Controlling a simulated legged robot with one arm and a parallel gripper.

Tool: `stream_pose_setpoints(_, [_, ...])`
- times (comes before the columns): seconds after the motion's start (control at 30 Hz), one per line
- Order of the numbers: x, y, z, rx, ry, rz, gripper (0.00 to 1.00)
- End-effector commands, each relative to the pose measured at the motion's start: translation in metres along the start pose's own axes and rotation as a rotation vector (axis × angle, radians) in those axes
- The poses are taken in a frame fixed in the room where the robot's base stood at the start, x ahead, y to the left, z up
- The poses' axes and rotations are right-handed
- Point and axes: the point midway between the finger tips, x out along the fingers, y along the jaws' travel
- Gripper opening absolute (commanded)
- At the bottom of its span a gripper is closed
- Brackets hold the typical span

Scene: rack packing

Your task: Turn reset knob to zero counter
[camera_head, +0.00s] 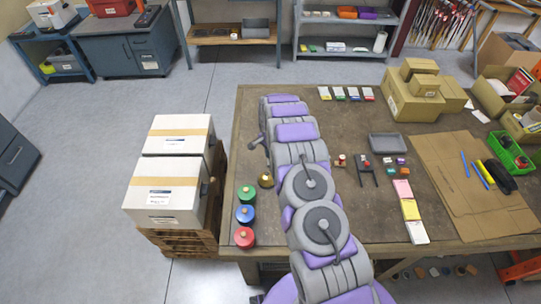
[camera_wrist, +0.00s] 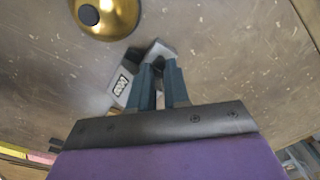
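A small silver-grey counter (camera_wrist: 122,86) with a digit window lies on the table in the wrist view, partly hidden behind my fingers.
A gold dome-shaped object (camera_wrist: 108,14) is close to the counter; it also shows in the head view (camera_head: 265,180). Green, blue and red round objects, the red one (camera_head: 244,237) nearest, line the left edge of the table (camera_head: 300,240). White boxes (camera_head: 165,190) stand left of it.

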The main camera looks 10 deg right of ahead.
Motion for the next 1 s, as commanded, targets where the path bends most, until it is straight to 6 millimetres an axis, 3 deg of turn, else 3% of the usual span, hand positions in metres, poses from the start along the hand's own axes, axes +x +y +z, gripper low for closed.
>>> stream_pose_setpoints(0.03, [0.025,0.019,0.007,0.005,-0.026,0.044,0.24])
stream_pose_setpoints(0.17, [0.025,0.019,0.007,0.005,-0.026,0.044,0.35])
stream_pose_setpoints(0.37, [0.008,0.019,0.007,0.006,-0.023,0.039,0.35])
stream_pose_setpoints(1.0, [-0.146,0.017,0.015,0.000,0.012,-0.009,0.35])
